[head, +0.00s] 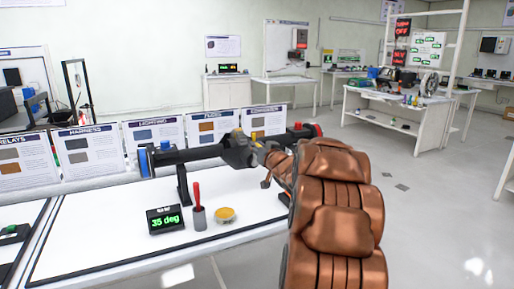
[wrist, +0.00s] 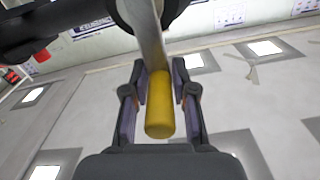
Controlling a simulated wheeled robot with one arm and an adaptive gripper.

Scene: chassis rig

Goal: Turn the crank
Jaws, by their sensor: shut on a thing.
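The crank's yellow handle (wrist: 160,108) stands between the two fingers of my gripper (wrist: 159,82) in the wrist view, and the gripper is shut on it. The grey crank arm (wrist: 151,38) runs from the handle up to a dark round part at the top. In the head view the rig's black shaft (head: 195,154) lies level on a stand above the white bench, with a blue disc (head: 144,163) at its left end. A small display (head: 164,219) reads 35 deg in green.
Open floor (head: 430,190) lies to the right, with other benches farther back.

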